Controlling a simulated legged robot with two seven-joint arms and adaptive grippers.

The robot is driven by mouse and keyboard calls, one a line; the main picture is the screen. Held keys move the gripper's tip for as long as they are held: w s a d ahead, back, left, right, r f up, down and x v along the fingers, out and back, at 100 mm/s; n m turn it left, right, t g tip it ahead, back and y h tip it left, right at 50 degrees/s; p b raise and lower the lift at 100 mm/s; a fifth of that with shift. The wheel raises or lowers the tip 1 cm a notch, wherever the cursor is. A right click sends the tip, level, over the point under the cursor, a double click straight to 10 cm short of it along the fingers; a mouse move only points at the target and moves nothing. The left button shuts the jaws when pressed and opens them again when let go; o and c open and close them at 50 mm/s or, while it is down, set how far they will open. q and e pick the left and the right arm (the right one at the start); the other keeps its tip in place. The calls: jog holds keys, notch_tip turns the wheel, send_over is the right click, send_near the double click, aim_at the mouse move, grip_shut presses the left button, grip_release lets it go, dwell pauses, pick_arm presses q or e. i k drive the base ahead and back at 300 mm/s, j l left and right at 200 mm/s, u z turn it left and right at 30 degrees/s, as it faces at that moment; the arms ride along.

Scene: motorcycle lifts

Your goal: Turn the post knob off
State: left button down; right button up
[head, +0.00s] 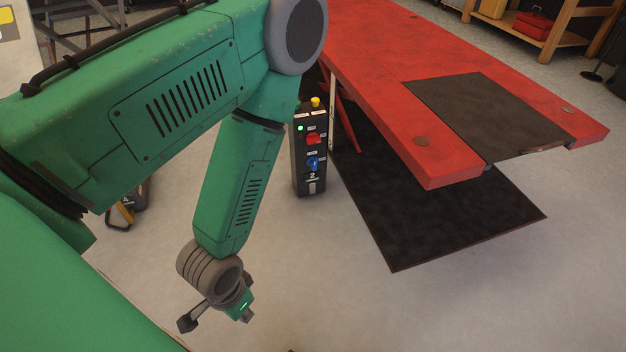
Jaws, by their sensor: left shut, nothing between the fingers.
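A black control post (309,165) stands on the floor beside the lift, at the picture's middle. It carries a red knob (313,138), a blue knob (312,163) below it and a yellow button (315,102) on top. A small green light (300,128) glows at its upper left, and a "2" shows low on its face. I cannot tell which label each knob points to. My left gripper (215,320) is shut and empty, low in the picture, in front of and to the left of the post, apart from it. My right gripper is not in view.
A red motorcycle lift (450,150) with a dark plate stands right of the post, over a black mat (430,225). A wooden shelf with a red toolbox (533,25) is at the back right. A dark object (128,205) lies on the floor at left. The front floor is clear.

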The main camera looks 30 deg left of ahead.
aim_at(312, 138)
jog(key=i+j, duration=1.15)
jog(key=i, duration=0.2)
